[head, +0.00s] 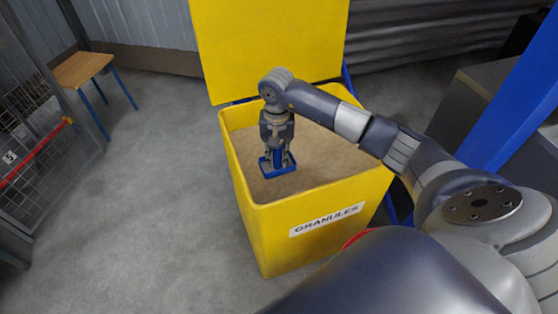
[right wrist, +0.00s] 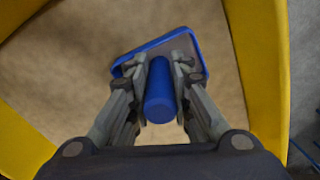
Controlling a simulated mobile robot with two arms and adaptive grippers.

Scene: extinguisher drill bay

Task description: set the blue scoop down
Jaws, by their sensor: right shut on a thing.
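The blue scoop (head: 268,173) is in my right gripper (head: 277,160), inside the mouth of the yellow granules bin (head: 262,232). In the right wrist view, my right gripper (right wrist: 160,85) is shut on the scoop's round blue handle (right wrist: 160,95). The scoop's shallow pan with its raised blue rim (right wrist: 203,58) shows beyond the fingers. Sandy granules (right wrist: 85,75) lie below it. I cannot tell whether the scoop touches the granules. My left gripper is not in view.
The bin's yellow lid (head: 270,45) stands open behind it. A blue post (head: 515,95) rises at the right. A small wooden table (head: 82,68) and a wire mesh cage (head: 40,150) stand at the left. The grey floor (head: 160,200) left of the bin is clear.

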